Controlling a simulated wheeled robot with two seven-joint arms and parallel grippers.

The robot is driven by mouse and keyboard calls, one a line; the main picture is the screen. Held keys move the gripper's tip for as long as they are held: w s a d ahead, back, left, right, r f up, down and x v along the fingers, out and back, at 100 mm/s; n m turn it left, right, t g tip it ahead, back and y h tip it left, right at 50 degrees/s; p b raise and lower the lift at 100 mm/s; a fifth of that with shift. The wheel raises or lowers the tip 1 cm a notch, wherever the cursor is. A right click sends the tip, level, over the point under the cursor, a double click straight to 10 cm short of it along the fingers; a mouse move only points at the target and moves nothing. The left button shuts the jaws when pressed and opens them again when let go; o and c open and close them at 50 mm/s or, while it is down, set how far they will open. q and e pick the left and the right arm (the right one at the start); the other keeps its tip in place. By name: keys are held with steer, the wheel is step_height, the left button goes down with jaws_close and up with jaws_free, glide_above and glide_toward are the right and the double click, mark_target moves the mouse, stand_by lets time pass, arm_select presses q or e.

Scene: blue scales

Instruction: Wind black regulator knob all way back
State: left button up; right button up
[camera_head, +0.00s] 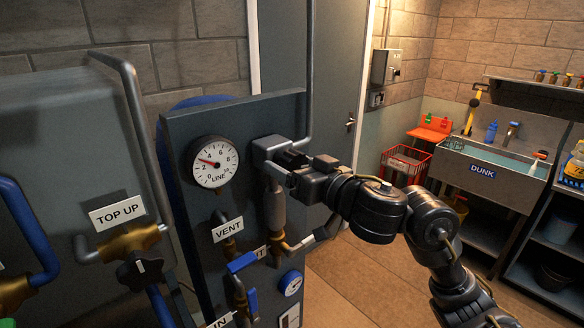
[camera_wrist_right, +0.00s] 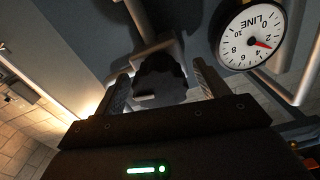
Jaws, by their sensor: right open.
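The black regulator knob (camera_wrist_right: 158,80) is dark, with a scalloped rim and a small pale mark, in the right wrist view. It sits between the two fingers of my right gripper (camera_wrist_right: 161,88), with a finger on each side. The fingers look apart from it, but contact is hard to tell. In the head view my right gripper (camera_head: 287,170) is at the grey regulator body (camera_head: 268,148) on the panel and mostly hides the knob. The LINE gauge (camera_head: 213,162) has its red needle between 2 and 4; it also shows in the wrist view (camera_wrist_right: 249,35). My left gripper is out of view.
A vertical grey pipe (camera_head: 311,70) rises beside the regulator. A black star knob (camera_head: 140,270) is under TOP UP. Open floor lies to the right.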

steer(key=c, duration=1)
steer(key=shift+n+p, duration=0.4)
steer(key=shift+n, duration=1.8)
steer(key=o, duration=1)
